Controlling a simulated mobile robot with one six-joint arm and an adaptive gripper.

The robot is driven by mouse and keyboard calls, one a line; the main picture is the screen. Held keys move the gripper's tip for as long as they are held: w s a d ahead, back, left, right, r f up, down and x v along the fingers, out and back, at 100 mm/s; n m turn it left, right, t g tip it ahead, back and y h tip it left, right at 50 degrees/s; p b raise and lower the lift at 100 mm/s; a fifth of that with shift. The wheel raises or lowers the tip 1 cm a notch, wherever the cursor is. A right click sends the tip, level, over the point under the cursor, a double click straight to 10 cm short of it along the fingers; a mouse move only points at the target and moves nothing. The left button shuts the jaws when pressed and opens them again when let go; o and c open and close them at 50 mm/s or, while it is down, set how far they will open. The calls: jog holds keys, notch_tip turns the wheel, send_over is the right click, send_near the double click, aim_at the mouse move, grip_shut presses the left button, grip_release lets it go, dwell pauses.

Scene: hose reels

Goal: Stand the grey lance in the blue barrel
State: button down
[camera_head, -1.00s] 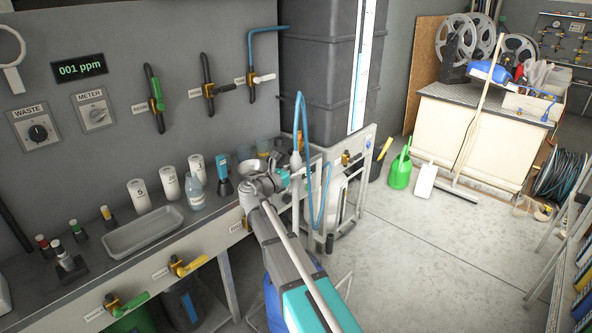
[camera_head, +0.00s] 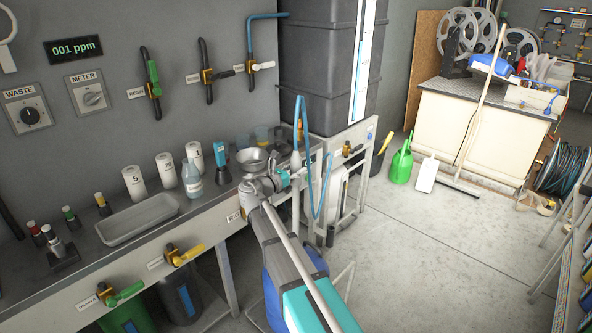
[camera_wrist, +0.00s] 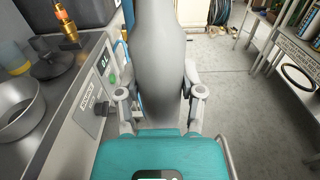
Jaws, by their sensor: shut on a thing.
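My gripper (camera_head: 280,183) is just above the right end of the bench. In the wrist view, my gripper (camera_wrist: 160,94) has its two fingers on either side of a thick grey body, which I take to be the grey lance (camera_wrist: 160,50). In the head view, a pale grey part of the lance (camera_head: 296,158) stands up beside my gripper, close to a blue hose loop. The blue barrel (camera_head: 272,302) is on the floor below, largely hidden behind my arm. Its mouth is not visible, and neither is the lance's lower end.
White bottles (camera_head: 165,170) and a grey tray (camera_head: 137,219) stand farther left. A blue hose (camera_head: 304,115) hangs near the metal frame. The floor (camera_head: 420,260) to the right is clear.

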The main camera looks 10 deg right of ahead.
notch_tip(320, 180, down, 29)
jog(key=b, duration=2.8)
jog(key=shift+b, duration=0.35)
dwell(1.0)
jog(key=shift+f, duration=0.1)
jog(key=shift+c, duration=0.7)
grip_release()
jog(key=v, duration=1.2)
